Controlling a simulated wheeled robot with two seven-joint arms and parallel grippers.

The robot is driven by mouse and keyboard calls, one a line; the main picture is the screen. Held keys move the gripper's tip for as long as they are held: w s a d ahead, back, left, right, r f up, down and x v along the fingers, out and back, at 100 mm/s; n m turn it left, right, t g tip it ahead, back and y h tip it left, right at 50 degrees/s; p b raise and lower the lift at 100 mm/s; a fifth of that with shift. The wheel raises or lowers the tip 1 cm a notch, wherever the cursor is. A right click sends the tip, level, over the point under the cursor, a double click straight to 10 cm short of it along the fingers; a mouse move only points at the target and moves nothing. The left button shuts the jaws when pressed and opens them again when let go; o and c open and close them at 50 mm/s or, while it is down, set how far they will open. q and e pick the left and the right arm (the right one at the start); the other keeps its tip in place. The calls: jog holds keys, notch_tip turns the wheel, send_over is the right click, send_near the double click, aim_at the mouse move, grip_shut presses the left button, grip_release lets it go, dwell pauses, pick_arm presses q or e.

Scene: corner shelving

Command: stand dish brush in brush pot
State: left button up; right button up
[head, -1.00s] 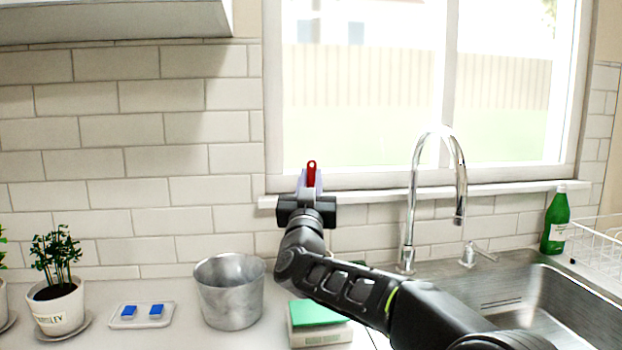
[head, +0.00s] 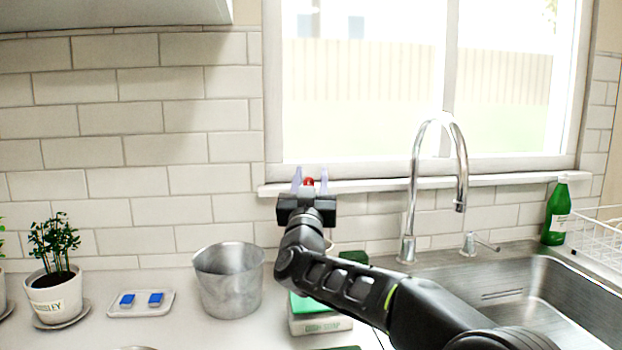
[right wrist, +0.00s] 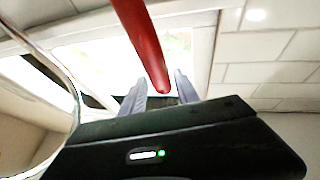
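The red handle of the dish brush (head: 308,182) shows as a short tip between the fingers of my right gripper (head: 309,180), in front of the wall below the window. In the right wrist view the red handle (right wrist: 146,45) runs from the top edge down to the spread fingers (right wrist: 160,88), with a gap on each side. My right gripper is open around the handle. The brush head is out of sight. A pale rounded rim (head: 331,246) shows partly behind my right arm; I cannot tell if it is the brush pot. My left gripper is not in view.
A grey metal pot (head: 229,282) stands left of my right arm. A green-topped box (head: 318,322) is under the arm. A tray with blue pieces (head: 168,306) and a potted plant (head: 58,300) stand left. The tap (head: 409,215) and sink (head: 545,300) are right.

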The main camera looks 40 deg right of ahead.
jog(key=shift+o, duration=0.4)
jog(key=shift+s+a+f, duration=0.1)
jog(key=shift+a+f, duration=0.05)
jog(key=b+v, duration=0.1)
jog(key=v, duration=0.6)
jog(key=shift+s, duration=0.15)
jog(key=shift+a+f, duration=0.1)
dwell(0.9)
